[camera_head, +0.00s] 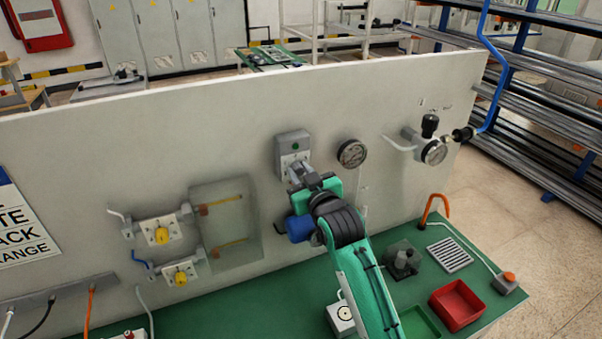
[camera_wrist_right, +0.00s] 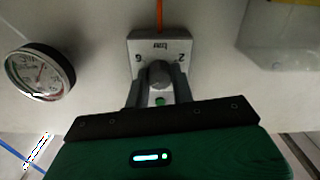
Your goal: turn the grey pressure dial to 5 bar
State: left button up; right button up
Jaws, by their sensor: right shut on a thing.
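The grey pressure dial (camera_wrist_right: 158,74) is a round knob on a light grey control box (camera_head: 292,146), which is fixed to the white upright panel. A green light shows on the box. In the right wrist view the box (camera_wrist_right: 140,48) appears upside down, with small printed marks on both sides of the knob. My right gripper (camera_head: 298,173) is at the box, and in the right wrist view its fingers (camera_wrist_right: 158,84) are shut on the dial from both sides. The fingers and wrist hide part of the dial in the head view; its exact setting is unreadable. My left gripper is out of view.
A round pressure gauge (camera_head: 352,153) sits beside the box; its reading is too small to tell. Yellow-knobbed valves (camera_head: 162,235) and a clear cover (camera_head: 226,205) are left. A red tray (camera_head: 458,305) stands on the green bench.

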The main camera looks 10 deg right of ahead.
jog(key=o, duration=1)
jog(key=shift+s+f, duration=0.1)
jog(key=shift+s, duration=0.2)
jog(key=s+d+b, duration=0.2)
jog(key=s+b, duration=0.3)
jog(key=s, duration=0.8)
jog(key=shift+d, duration=0.35)
